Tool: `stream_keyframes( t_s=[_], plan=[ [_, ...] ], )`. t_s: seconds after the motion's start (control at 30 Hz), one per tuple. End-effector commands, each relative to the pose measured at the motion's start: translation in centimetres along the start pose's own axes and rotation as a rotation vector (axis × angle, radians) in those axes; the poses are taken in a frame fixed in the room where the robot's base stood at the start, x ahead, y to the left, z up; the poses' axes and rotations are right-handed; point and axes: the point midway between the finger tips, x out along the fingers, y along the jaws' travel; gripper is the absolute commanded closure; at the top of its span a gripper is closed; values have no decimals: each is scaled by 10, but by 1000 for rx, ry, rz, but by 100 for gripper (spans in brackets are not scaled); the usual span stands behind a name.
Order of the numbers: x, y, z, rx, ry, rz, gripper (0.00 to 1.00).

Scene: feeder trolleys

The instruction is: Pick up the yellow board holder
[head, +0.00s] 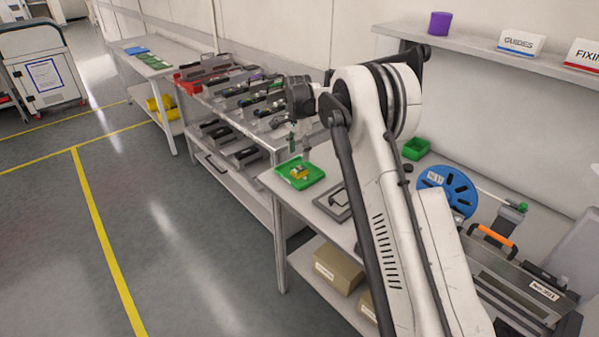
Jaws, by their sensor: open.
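Larger yellow objects (160,106) sit on the lower shelf of the far left table. My gripper (298,148) hangs from the wrist at the far end of my arm, above and behind the green tray. It is open, and I see nothing held in it. Its fingers are small and blend with the things behind them.
A trolley (225,133) with several feeders stands beyond the near table. A grey handled plate (340,201), a blue reel (446,190) and a small green bin (416,148) are on the table. Boxes (338,268) lie below. A wall shelf (470,46) is above.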

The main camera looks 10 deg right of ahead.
Motion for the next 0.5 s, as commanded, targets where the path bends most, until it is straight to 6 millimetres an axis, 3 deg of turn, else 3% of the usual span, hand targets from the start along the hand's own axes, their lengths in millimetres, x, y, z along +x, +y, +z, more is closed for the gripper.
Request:
stream_keyframes(
  t_s=[0.5],
  plan=[
    [42,4,-1,0,0,0,51]
  ],
)
